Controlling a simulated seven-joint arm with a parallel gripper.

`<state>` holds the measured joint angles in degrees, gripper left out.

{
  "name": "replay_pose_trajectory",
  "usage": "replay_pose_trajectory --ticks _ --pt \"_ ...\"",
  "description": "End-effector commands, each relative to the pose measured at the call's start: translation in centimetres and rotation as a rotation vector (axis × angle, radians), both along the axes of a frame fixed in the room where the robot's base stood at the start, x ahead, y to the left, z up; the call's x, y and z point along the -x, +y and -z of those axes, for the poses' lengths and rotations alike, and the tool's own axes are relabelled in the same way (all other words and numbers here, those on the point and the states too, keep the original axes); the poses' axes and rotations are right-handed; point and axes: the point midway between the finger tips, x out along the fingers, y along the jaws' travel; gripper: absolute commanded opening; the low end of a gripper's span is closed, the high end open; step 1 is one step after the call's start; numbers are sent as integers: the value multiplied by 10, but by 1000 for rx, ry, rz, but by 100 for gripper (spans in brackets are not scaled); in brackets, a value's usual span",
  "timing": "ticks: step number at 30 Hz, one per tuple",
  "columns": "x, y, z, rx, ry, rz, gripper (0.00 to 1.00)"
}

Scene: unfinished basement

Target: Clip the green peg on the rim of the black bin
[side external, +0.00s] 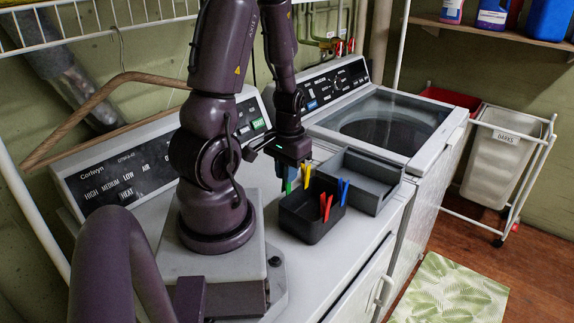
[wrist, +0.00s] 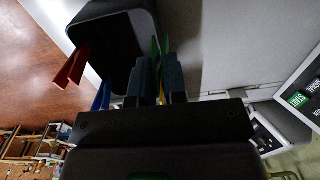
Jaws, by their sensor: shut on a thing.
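The black bin (side external: 302,226) stands on the white machine top, and its open side shows in the wrist view (wrist: 112,32). My gripper (side external: 285,176) points down at the bin's back left. Its two fingers (wrist: 158,66) are shut on the green peg (wrist: 155,45), whose tips stick out past the fingers beside the bin's wall. The green peg also shows low at the fingers in the side view (side external: 290,186). I cannot tell whether it touches the rim. A red peg (side external: 326,207), a blue peg (side external: 343,191) and a yellow peg (side external: 306,176) stand at the rim.
A grey open tray (side external: 376,200) stands right behind the bin. Control panels (side external: 130,170) rise at the back of the machines. A wooden hanger (side external: 95,110) hangs at the left. The machine top's front edge is close to the bin.

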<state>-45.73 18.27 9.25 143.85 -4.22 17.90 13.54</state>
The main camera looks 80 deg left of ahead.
Motion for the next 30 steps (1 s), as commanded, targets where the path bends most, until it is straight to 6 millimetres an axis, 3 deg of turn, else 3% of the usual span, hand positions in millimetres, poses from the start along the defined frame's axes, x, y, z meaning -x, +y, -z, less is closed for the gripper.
replay_pose_trajectory --ticks 15,29,30 --pt "0 0 23 1 1 0 0" --pt "0 0 25 -1 -1 0 0" --pt "0 0 25 -1 -1 0 22"
